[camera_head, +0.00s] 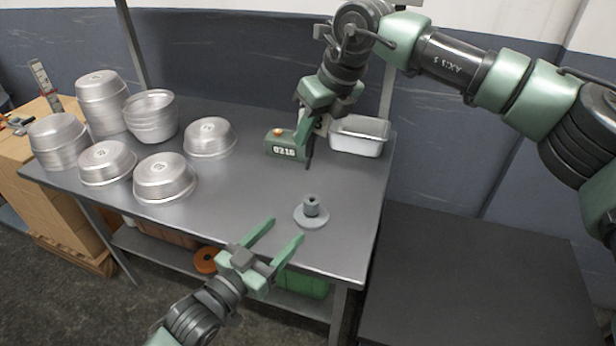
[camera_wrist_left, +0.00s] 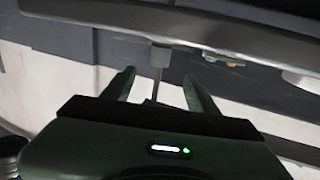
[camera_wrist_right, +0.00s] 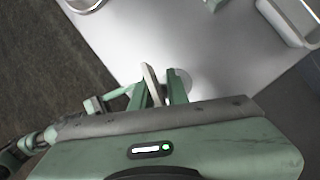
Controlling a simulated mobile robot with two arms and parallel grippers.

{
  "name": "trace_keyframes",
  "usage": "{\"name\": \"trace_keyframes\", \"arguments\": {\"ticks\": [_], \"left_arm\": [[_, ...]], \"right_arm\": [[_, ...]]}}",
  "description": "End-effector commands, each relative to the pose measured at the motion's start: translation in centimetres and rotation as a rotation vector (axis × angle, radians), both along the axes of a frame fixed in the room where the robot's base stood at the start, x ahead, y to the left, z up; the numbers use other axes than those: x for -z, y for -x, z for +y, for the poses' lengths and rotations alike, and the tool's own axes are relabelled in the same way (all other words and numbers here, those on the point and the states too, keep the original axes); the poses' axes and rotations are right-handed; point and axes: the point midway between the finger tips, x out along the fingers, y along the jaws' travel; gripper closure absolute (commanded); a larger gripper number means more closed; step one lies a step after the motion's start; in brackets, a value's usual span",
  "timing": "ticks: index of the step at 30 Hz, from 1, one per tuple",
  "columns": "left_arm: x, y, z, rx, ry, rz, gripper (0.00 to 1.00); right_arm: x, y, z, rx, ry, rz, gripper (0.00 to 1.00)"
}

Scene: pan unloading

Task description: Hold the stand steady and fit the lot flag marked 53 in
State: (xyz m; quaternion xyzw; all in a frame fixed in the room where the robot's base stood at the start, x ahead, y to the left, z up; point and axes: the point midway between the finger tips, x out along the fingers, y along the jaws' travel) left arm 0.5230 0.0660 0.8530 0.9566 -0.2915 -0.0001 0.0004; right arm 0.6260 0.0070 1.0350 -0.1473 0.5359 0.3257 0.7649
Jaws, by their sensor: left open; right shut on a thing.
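The grey stand (camera_head: 310,212), a round base with a short upright socket, stands near the table's front right. Its socket (camera_wrist_left: 160,55) appears upside down beyond the fingers in the left wrist view, and its base (camera_wrist_right: 182,80) shows partly in the right wrist view. My left gripper (camera_head: 272,246) is open and empty, in front and left of the stand, not touching it. My right gripper (camera_head: 308,140) is behind and above the stand, shut on the white lot flag (camera_wrist_right: 151,84). The flag is mostly hidden in the head view; only part of its marking shows.
A green box marked 0216 (camera_head: 285,150) with an orange top is beside the right gripper. A metal pan (camera_head: 358,136) stands at the back right. Several round pans (camera_head: 165,178) fill the table's left side. The table (camera_head: 245,215) is clear around the stand.

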Motion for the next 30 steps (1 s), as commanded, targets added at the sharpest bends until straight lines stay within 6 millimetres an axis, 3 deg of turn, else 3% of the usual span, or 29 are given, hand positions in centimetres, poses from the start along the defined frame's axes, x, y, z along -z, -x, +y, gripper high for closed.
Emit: {"name": "trace_keyframes", "arguments": {"ticks": [18,30], "left_arm": [[-0.1,-8.4,-5.6,0.0,0.001,-0.002,0.41],[-0.1,-9.7,-6.6,0.001,0.0,0.0,0.41]], "right_arm": [[0.0,0.0,0.0,0.002,0.0,0.001,1.0],[0.0,0.0,0.0,0.002,0.0,0.001,1.0]]}}
